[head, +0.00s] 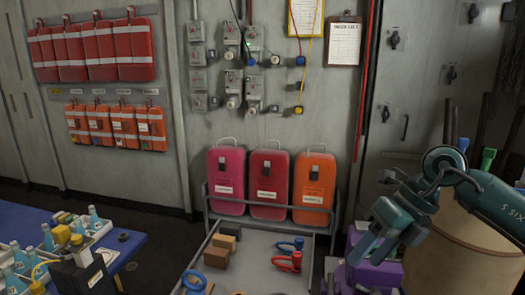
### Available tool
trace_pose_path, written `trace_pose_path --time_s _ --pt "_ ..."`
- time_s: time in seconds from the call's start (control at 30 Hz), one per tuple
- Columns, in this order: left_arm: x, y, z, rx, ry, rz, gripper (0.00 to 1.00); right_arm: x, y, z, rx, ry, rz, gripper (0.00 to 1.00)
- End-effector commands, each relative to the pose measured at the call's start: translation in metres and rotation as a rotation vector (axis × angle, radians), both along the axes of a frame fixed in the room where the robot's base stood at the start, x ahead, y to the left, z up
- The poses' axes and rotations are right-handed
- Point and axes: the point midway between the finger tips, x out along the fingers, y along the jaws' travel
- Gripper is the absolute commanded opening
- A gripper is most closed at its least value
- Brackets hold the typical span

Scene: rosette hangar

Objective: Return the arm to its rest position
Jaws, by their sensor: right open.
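My right arm comes in from the right edge. Its teal right gripper (366,246) hangs in the air, open and empty, with its fingers pointing down and to the left. In the picture it overlaps a purple case (378,275) at the lower right; I cannot tell the gap between them. My left gripper is not in view.
A grey metal table (240,272) holds brown blocks (217,257), blue and red shackle-like parts (287,262). Behind it stand three cases (268,185) in a rack. A blue table (128,246) with bottles is at left. A large tan drum (470,245) stands near my right arm.

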Motion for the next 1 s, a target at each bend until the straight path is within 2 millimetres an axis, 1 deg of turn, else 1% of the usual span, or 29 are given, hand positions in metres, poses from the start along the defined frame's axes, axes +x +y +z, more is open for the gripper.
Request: trace_pose_path --time_s 0.03,0.07,0.1,0.17,0.2,0.27,0.3,0.37,0.4,0.47,0.53,0.57,0.6,0.67,0.7,0.77,0.8,0.87,0.9,0.97,1.0 --pt "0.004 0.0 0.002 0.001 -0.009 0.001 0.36 -0.005 0.035 -0.006 0.129 -0.005 0.043 0.5" --pt "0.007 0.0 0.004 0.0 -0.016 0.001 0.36 -0.008 0.055 -0.006 0.215 -0.011 0.06 0.5" --pt "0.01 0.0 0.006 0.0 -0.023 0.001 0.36 -0.012 0.081 -0.003 0.335 -0.019 0.074 0.5" --pt "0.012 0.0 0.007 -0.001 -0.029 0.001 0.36 -0.019 0.118 0.006 0.526 -0.025 0.079 0.5" --pt "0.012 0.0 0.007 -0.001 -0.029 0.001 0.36 -0.023 0.138 0.015 0.657 -0.025 0.067 0.5" --pt "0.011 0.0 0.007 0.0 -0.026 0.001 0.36 -0.028 0.162 0.032 0.848 -0.019 0.027 0.5" --pt "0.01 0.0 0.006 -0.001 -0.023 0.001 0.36 -0.029 0.173 0.043 0.973 -0.014 -0.015 0.5" --pt "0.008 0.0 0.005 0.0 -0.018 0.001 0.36 -0.027 0.183 0.061 1.151 0.002 -0.1 0.5" --pt "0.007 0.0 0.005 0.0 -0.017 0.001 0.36 -0.025 0.185 0.071 1.265 0.015 -0.172 0.5" --pt "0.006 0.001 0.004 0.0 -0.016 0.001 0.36 -0.017 0.181 0.083 1.422 0.038 -0.3 0.5" --pt "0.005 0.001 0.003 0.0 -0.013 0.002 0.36 -0.006 0.169 0.089 1.582 0.072 -0.482 0.5" --pt "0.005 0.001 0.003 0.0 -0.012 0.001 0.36 0.0 0.161 0.088 1.641 0.089 -0.57 0.5" --pt "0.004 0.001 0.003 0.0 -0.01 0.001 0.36 0.008 0.15 0.084 1.709 0.112 -0.696 0.5" --pt "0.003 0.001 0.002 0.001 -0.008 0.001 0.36 0.018 0.13 0.071 1.79 0.152 -0.899 0.5" --pt "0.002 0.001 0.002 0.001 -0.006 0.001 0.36 0.023 0.115 0.058 1.828 0.18 -1.045 0.5" --pt "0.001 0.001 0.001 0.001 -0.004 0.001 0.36 0.028 0.094 0.032 1.856 0.227 -1.275 0.5" --pt "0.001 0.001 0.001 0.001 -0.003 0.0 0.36 0.028 0.079 0.01 1.855 0.259 -1.435 0.5" --pt "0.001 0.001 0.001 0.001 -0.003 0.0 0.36 0.022 0.06 -0.026 1.823 0.313 -1.678 0.5" --pt "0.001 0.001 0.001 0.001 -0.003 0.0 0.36 0.013 0.048 -0.053 1.779 0.354 -1.843 0.5" --pt "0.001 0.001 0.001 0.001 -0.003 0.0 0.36 -0.005 0.034 -0.092 1.684 0.414 -2.078 0.5" --pt "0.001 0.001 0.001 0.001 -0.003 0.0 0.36 -0.02 0.028 -0.115 1.609 0.451 -2.214 0.5"
